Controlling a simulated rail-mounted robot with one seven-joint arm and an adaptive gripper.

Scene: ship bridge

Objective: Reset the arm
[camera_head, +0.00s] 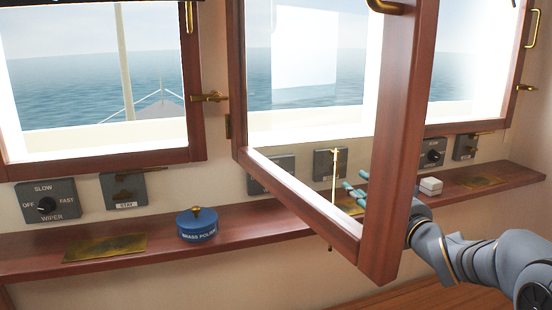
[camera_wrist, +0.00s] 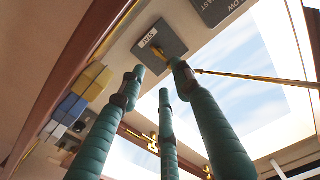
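My arm comes in from the right in the head view. My gripper (camera_head: 352,185) is seen partly through the glass of the open window, near the wall above the ledge. In the wrist view, the teal fingers of my gripper (camera_wrist: 162,82) are long, nearly straight and spread apart, with nothing seen held between them. A box labelled STAY (camera_wrist: 160,45) with a brass fitting is just beyond the fingertips. A thin brass rod (camera_wrist: 255,77) runs right from beside the right fingertip; I cannot tell whether they touch.
The open wood-framed window (camera_head: 392,150) swings out in front of my gripper and hides part of it. The wooden ledge (camera_head: 255,238) carries a blue brass polish tin (camera_head: 196,226), brass plates (camera_head: 105,248) and a small white box (camera_head: 430,186). A wiper switch (camera_head: 47,201) is at left.

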